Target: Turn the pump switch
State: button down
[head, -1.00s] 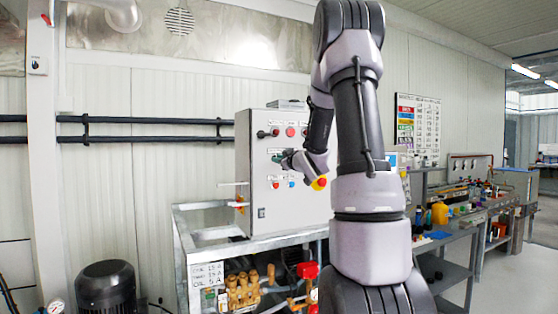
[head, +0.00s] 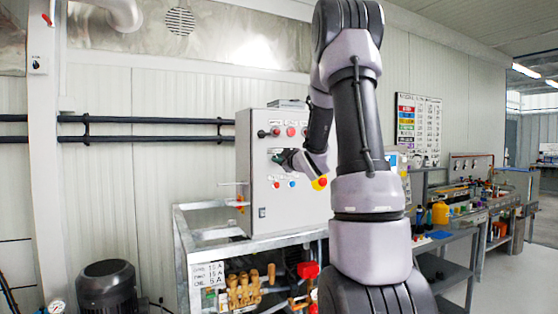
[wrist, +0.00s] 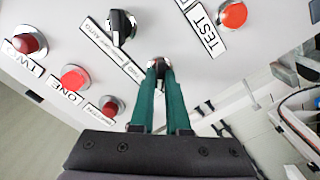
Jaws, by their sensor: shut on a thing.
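The grey control cabinet (head: 257,205) stands in the middle of the head view, its front carrying knobs and buttons. My gripper (head: 278,157) is at the cabinet front, below the upper row of controls. In the wrist view its two green fingers (wrist: 158,72) are shut on a small dark switch knob (wrist: 159,66) with a light ring around its base. The fingers hide most of this knob, so its exact angle is unclear. Another black knob (wrist: 121,28) sits beside it, apart from the fingers, with a long label between them.
Near the fingers are red buttons: one by the TEST label (wrist: 233,14), one by the ONE label (wrist: 74,78) and one by the TWO label (wrist: 30,40). A rod (head: 232,184) sticks out left of the cabinet. A metal frame (head: 205,240) with pipes stands below.

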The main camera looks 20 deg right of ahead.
jog(key=c, duration=0.9)
grip_release()
jog(key=s, duration=1)
jog(key=shift+s+d, duration=0.15)
jog(key=shift+s, duration=0.25)
